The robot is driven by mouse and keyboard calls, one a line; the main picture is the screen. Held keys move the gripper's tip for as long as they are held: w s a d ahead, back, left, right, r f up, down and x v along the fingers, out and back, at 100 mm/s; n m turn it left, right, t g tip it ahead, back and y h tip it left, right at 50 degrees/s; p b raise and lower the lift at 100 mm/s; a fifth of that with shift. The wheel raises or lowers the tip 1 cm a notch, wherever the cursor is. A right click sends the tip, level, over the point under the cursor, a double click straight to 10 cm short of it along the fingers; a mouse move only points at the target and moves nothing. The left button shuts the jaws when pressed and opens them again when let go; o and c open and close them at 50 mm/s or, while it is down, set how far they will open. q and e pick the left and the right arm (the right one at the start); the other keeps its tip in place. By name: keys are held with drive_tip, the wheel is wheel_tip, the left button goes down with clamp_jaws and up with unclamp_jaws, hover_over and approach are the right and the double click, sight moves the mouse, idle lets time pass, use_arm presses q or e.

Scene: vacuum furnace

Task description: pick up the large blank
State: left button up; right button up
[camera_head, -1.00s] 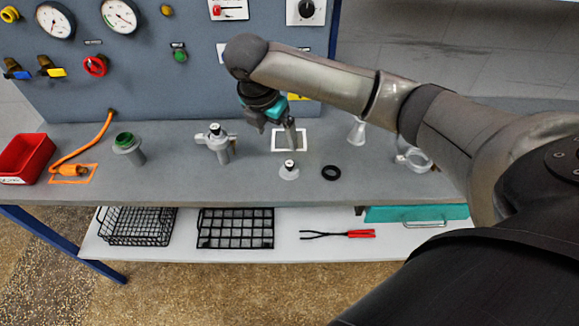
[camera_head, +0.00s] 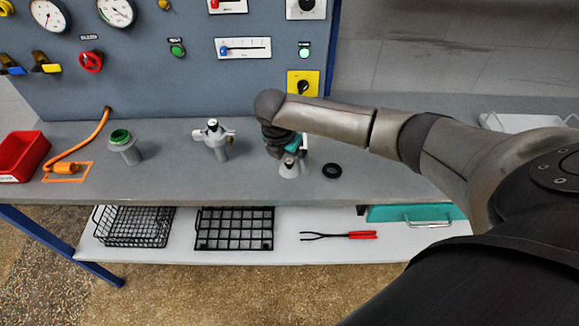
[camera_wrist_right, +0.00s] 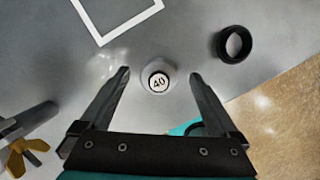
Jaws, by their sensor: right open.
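The large blank (camera_head: 288,170) looks like a pale round piece with a dark-rimmed knob, upright on the grey bench. In the right wrist view the blank (camera_wrist_right: 158,78) shows from above with "40" on its top. My right gripper (camera_head: 291,152) is over it, pointing down. In the right wrist view the fingers of the gripper (camera_wrist_right: 160,75) are open, one on each side of the blank, with gaps on both sides. Whether the fingertips are down at its height I cannot tell. My left gripper is not in view.
A black ring (camera_head: 332,171) lies just right of the blank, near the bench's front edge. A grey valve-like fitting (camera_head: 213,140) stands to the left. A white square outline (camera_wrist_right: 112,32) is marked behind. A green-topped fitting (camera_head: 124,147) and red bin (camera_head: 22,158) are farther left.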

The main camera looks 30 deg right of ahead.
drive_tip(key=shift+w+f, duration=0.1)
drive_tip(key=shift+f, duration=0.3)
drive_tip(key=shift+c, duration=0.2)
clamp_jaws()
idle(0.3)
